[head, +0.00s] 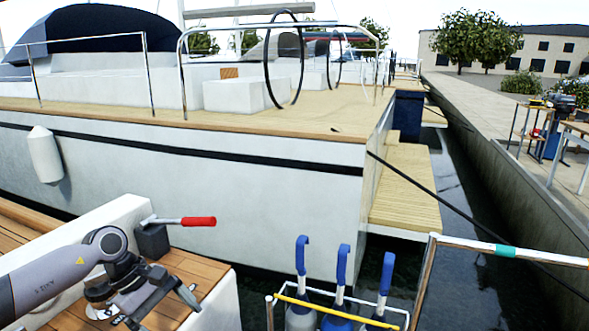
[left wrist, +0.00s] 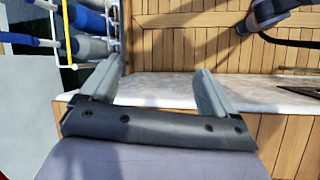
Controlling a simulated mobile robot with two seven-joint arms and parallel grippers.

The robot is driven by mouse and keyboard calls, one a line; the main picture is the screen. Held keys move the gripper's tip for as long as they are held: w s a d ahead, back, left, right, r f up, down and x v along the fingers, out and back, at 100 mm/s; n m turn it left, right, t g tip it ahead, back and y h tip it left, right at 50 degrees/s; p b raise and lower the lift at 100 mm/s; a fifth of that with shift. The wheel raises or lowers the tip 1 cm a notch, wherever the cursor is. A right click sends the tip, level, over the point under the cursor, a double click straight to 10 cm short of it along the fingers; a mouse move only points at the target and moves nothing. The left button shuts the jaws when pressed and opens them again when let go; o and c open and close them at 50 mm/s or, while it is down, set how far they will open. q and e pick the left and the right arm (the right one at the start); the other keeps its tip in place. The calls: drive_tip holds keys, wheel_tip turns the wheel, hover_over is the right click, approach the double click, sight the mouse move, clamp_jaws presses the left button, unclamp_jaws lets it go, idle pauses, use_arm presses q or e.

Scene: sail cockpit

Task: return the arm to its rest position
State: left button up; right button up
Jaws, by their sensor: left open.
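My left arm (head: 60,278) comes in from the lower left in the head view, low over the wooden deck. Its gripper (head: 163,308) is at the bottom left, above the slatted planks, with its fingers apart. In the left wrist view the two fingers of the gripper (left wrist: 160,80) are spread, with nothing between them but a pale ledge and planks behind. My right gripper does not show in either view.
A lever with a red handle (head: 198,221) stands on a dark block just behind my left gripper. A wire rack (head: 340,308) with blue-handled bottles is to the right; bottles (left wrist: 85,20) also show in the wrist view. A large white boat (head: 240,200) lies beyond.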

use_arm(q)
drive_tip(key=s+d+r+n+t+h+p, duration=0.1)
drive_tip(key=s+d+n+t+h, duration=0.15)
drive_tip(key=d+n+h, duration=0.5)
drive_tip(key=s+d+r+n+t+h+p, duration=0.1)
drive_tip(key=s+d+n+t+h, duration=0.2)
drive_tip(key=d+n, duration=0.75)
drive_tip(key=s+a+f+m+t+y+p, duration=0.1)
drive_tip(key=s+a+f+m+y, duration=0.4)
drive_tip(key=m, duration=1.1)
drive_tip(key=s+a+f+m+t+y+p, duration=0.1)
drive_tip(key=s+a+f+m+t+y, duration=0.3)
drive_tip(key=s+f+m+y, duration=0.5)
wheel_tip(320, 180, down, 3)
drive_tip(key=s+a+m, duration=0.1)
drive_tip(key=a+m, duration=0.1)
drive_tip(key=m, duration=0.5)
drive_tip(key=shift+s+a+r+m, duration=0.15)
drive_tip(key=shift+s+r+m, duration=0.05)
drive_tip(key=shift+s+m, duration=0.15)
